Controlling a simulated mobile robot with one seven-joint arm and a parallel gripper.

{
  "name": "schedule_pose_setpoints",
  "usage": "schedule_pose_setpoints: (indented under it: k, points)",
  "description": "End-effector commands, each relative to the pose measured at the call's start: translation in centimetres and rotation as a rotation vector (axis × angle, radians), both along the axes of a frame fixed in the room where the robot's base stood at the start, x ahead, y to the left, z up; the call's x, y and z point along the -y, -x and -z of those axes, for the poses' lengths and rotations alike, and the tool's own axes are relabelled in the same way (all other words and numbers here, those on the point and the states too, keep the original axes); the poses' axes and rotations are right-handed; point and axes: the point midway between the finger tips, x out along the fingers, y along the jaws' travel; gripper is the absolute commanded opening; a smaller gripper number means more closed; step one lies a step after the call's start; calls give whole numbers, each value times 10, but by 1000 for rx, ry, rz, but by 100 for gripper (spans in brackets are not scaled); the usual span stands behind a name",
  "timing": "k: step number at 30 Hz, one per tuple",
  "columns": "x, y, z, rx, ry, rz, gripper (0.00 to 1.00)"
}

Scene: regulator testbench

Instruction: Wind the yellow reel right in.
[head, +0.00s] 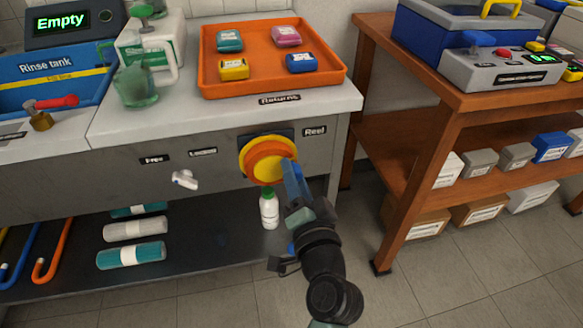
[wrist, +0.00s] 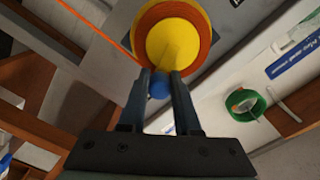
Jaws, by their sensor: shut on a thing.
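The yellow reel (head: 267,168) is a yellow disc with an orange band, on the grey bench front beside the "Reel" label (head: 315,131). In the wrist view the yellow reel (wrist: 182,42) fills the top middle. A blue knob (wrist: 160,87) stands at its near edge. My gripper (head: 289,172) reaches the reel's right side in the head view. In the wrist view my gripper (wrist: 162,80) has its two fingers on either side of the blue knob, shut on it. An orange line (wrist: 95,28) runs from the reel to the upper left.
A white lever (head: 185,180) sits left of the reel below "Free" and "Locked" labels. A white bottle (head: 269,210) stands on the lower shelf below the reel. An orange tray (head: 273,87) is on the bench top. A wooden table (head: 440,150) stands at right.

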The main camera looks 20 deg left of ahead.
Motion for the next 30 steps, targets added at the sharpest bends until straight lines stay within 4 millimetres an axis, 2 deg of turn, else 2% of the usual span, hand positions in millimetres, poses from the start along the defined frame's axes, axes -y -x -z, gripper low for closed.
schedule_pose_setpoints:
  k: [30]
  points:
    - [-4,4,32,-535,-790,2,0]
